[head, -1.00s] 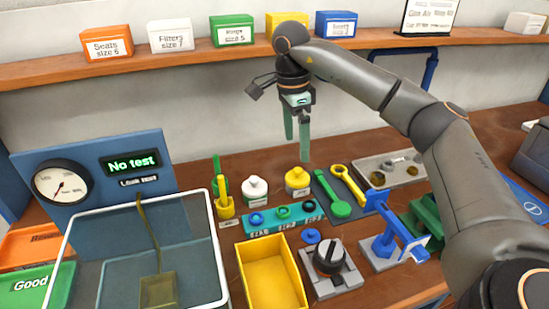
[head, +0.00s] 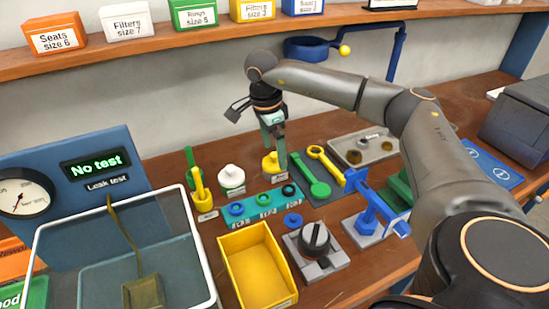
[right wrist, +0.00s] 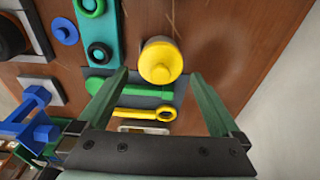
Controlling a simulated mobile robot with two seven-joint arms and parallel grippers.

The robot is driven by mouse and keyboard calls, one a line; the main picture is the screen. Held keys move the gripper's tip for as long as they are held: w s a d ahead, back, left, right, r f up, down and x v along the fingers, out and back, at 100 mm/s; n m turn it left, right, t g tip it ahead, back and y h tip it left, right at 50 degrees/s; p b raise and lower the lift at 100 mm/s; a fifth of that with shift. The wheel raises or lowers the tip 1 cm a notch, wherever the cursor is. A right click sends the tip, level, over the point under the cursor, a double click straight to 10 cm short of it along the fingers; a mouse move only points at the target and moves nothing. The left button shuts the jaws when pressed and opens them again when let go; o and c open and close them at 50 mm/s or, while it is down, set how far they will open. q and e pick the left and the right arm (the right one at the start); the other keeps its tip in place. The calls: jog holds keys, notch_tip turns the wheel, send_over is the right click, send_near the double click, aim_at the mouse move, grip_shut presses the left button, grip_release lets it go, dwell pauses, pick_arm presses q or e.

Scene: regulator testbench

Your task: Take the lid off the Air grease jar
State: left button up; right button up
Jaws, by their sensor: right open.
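Two small lidded jars stand on the bench in the head view, a white one (head: 231,179) and a yellow one (head: 269,165). Their labels are too small to read, so I cannot tell which is the Air grease jar. My right gripper (head: 274,148) is open and points down just above the yellow jar, partly hiding it. In the right wrist view the yellow jar's round lid (right wrist: 161,62) lies just beyond the gap between the open fingers (right wrist: 160,90), and nothing is held. My left gripper is not in view.
A teal rack (head: 262,203) with rings lies in front of the jars. A green tool (head: 314,184) and a yellow ring wrench (head: 325,162) lie right of the yellow jar. A blue stand (head: 366,212) and yellow bin (head: 256,268) are nearer. Bare wood lies behind the jars.

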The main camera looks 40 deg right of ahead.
notch_tip(320, 180, down, 2)
jog(key=shift+d+f, duration=0.1)
jog(key=shift+d, duration=0.05)
jog(key=c, duration=1)
